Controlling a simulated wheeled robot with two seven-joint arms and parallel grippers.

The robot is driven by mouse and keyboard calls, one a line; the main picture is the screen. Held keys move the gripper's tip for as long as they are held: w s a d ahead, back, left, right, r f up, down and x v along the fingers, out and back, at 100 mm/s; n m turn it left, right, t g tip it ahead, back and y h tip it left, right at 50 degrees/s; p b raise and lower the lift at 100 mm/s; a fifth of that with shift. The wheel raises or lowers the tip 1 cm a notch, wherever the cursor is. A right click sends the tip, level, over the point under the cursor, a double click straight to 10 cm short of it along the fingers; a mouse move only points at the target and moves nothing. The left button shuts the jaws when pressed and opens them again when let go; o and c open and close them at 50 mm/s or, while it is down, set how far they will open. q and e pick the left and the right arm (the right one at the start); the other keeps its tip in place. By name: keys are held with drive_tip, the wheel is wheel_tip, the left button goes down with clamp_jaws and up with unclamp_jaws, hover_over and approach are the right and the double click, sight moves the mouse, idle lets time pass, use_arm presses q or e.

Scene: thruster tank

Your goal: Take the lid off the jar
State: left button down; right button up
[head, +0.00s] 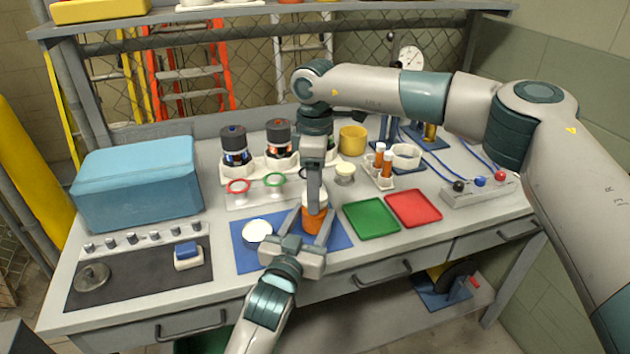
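An orange jar (314,219) stands upright on the blue mat (247,259), with its pale lid (323,199) on top. My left gripper (313,217) reaches in from the front, one finger on each side of the jar, apparently touching it. My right gripper (314,192) points straight down from above, its tip at the lid. It is seen edge-on, one finger covering the other, so its grip on the lid cannot be made out. A white round piece (257,231) lies on the mat just left of the jar.
A green tray (371,219) and a red tray (413,209) lie right of the mat. A blue box (138,182) and a dark panel (138,275) are at the left. Dark-capped bottles (235,146), a small vial rack (380,172) and a yellow cup (352,139) stand behind.

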drive_tip(key=c, duration=1.1)
drive_tip(key=shift+c, duration=0.2)
